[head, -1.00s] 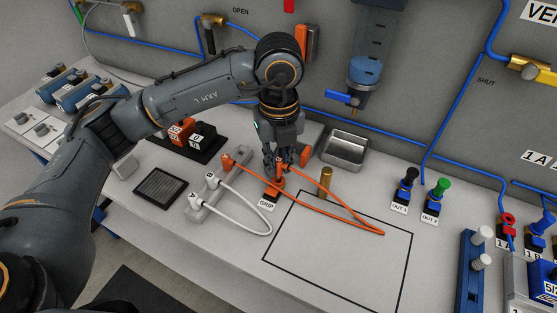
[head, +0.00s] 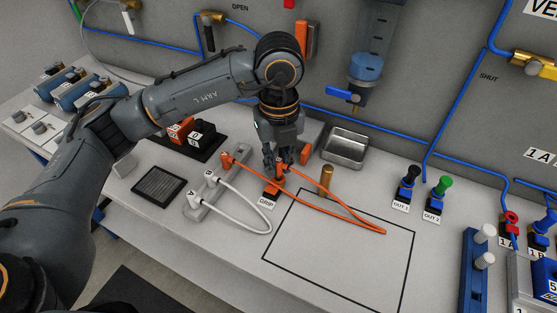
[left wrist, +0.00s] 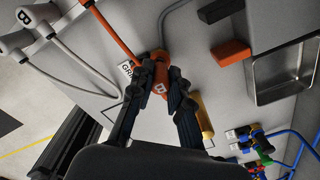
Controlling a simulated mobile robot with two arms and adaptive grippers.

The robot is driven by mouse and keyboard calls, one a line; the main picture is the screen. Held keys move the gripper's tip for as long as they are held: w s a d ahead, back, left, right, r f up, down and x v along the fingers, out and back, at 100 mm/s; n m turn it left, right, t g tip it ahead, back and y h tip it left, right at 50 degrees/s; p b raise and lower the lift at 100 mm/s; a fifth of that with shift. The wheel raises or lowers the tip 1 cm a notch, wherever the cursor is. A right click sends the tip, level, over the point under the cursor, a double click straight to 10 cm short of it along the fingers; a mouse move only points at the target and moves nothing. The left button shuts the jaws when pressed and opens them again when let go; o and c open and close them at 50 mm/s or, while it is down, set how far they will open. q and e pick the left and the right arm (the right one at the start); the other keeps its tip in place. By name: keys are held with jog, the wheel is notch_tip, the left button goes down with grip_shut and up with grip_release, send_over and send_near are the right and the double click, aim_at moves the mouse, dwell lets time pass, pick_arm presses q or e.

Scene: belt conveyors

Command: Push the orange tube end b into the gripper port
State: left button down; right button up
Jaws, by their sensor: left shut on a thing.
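My left gripper (head: 281,163) points down over the bench and is shut on the orange tube end b (left wrist: 159,88), whose B label shows between the fingers in the left wrist view. Directly below it stands the orange gripper port (head: 271,187) with a GRIP label (head: 267,202). The end is at the port's top; the fingers hide how far it is in. The orange tube (head: 350,216) loops right across the bench and back to its other end (head: 228,160), at the grey bar on the left. My right gripper is not in view.
The grey bar (head: 196,213) holds white tube ends A and B. A brass post (head: 326,179) stands close right of the port, with a metal tray (head: 345,146) behind. An orange block (head: 306,154) is near the gripper. The black-outlined area (head: 340,260) is mostly clear.

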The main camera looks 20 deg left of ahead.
aim_at(279, 160)
pick_arm(q)
jog(key=shift+f+b, duration=0.9)
jog(key=shift+b, duration=0.05)
dwell(1.8)
jog(key=c, duration=0.8)
grip_release()
jog(key=shift+r, duration=0.15)
jog(key=shift+r+p, duration=2.2)
jog(key=shift+r, duration=1.2)
